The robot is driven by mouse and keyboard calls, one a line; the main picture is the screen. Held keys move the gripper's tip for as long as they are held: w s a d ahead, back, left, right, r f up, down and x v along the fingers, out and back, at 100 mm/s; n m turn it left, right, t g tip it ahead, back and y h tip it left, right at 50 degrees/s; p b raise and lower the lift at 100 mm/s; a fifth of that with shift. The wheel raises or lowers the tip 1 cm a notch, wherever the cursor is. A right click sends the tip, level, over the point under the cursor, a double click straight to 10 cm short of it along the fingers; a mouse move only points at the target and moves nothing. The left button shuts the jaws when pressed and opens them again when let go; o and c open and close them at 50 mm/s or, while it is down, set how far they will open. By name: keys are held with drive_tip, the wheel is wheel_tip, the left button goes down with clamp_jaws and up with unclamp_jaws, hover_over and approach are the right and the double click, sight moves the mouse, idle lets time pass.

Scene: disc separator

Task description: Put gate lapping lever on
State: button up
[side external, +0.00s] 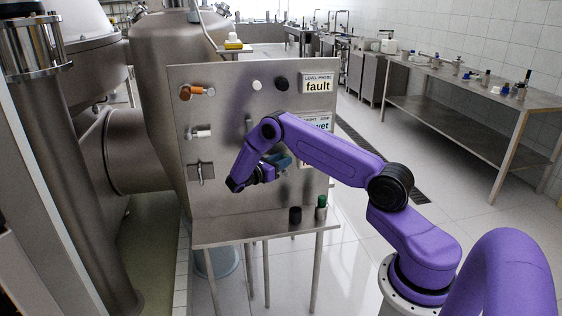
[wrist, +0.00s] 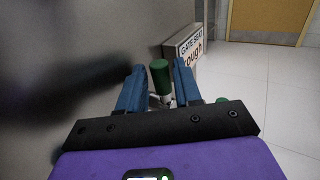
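A lever with a green handle (wrist: 160,76) and a pale metal stem stands out from the panel in the wrist view. Beside it is a white sign (wrist: 186,50) that reads "GATE SEAT" and "rough", partly covered by a finger. My gripper (wrist: 157,66) is open, with one blue finger on each side of the green handle. Gaps show on both sides, though I cannot tell the depth. In the side external view my gripper (side external: 281,161) is close to the steel panel (side external: 225,195). My arm hides the lever there and covers part of the lower signs.
The panel also carries an orange handle (side external: 195,91), a white handle (side external: 200,133), a metal handle (side external: 201,172), a white knob (side external: 256,85) and a black knob (side external: 281,84). A black knob (side external: 295,215) and a green-topped piece (side external: 321,208) stand at the ledge below.

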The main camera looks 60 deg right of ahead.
clamp_jaws()
wheel_tip(320, 180, down, 5)
drive_tip(key=w+a+n+t+h, duration=0.2)
drive_tip(key=n+t+h, duration=0.4)
drive_tip(key=n+h, duration=0.3)
drive_tip(key=shift+w+a+r+n+t, duration=0.15)
drive_tip(key=shift+w+a+n+t, duration=0.25)
drive_tip(key=shift+n, duration=1.2)
drive_tip(key=shift+n+t, duration=0.4)
unclamp_jaws()
